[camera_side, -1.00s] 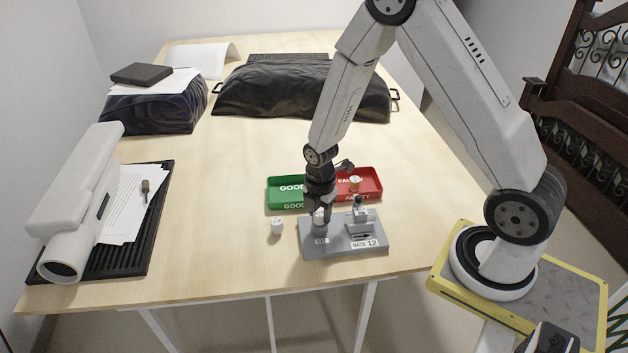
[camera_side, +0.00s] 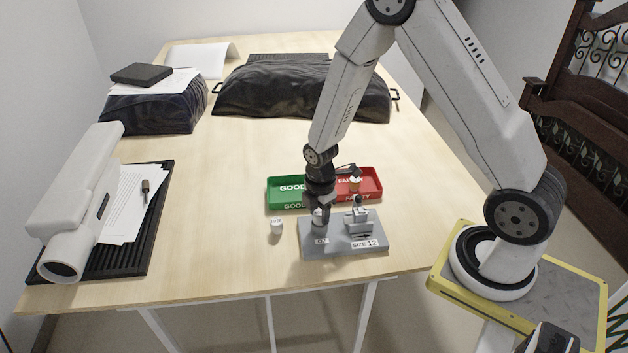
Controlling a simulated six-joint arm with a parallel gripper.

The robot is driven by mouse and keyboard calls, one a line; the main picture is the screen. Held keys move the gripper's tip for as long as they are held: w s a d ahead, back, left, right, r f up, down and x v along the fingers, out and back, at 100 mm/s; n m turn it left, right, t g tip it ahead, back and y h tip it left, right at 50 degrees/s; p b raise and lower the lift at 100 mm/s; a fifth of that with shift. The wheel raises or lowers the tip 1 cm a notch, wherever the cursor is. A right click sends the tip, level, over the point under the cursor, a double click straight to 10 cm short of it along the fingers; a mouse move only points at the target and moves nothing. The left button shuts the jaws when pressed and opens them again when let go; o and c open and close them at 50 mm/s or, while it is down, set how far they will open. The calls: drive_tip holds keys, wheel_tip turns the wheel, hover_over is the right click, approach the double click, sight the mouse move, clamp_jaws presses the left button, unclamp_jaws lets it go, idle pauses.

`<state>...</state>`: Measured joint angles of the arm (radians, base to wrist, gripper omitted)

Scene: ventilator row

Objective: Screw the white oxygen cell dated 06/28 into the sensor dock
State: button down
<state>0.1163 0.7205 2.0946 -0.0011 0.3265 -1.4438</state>
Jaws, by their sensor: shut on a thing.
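My gripper (camera_side: 319,212) points down over the left part of the grey dock plate (camera_side: 342,243). It is shut on a small white cell (camera_side: 318,218), which is mostly hidden by the fingers. The cell is at the dock's left position; I cannot tell how deep it sits. Any date on it is too small to read. Another small white cell (camera_side: 277,226) stands on the table just left of the dock. A metal fixture (camera_side: 358,219) stands on the right part of the dock, above a "SIZE 12" label.
Behind the dock are a green "GOOD" tray (camera_side: 284,205) and a red "FAULTY" tray (camera_side: 371,184) holding a white and orange piece (camera_side: 355,183). A large white device (camera_side: 80,200) lies at the left on a black mat (camera_side: 153,215). The table's middle is clear.

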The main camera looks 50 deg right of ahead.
drive_tip(key=shift+m, duration=1.6)
drive_tip(key=shift+m, duration=0.3)
drive_tip(key=shift+m, duration=1.6)
drive_tip(key=shift+m, duration=1.2)
drive_tip(key=shift+m, duration=0.4)
drive_tip(key=shift+m, duration=1)
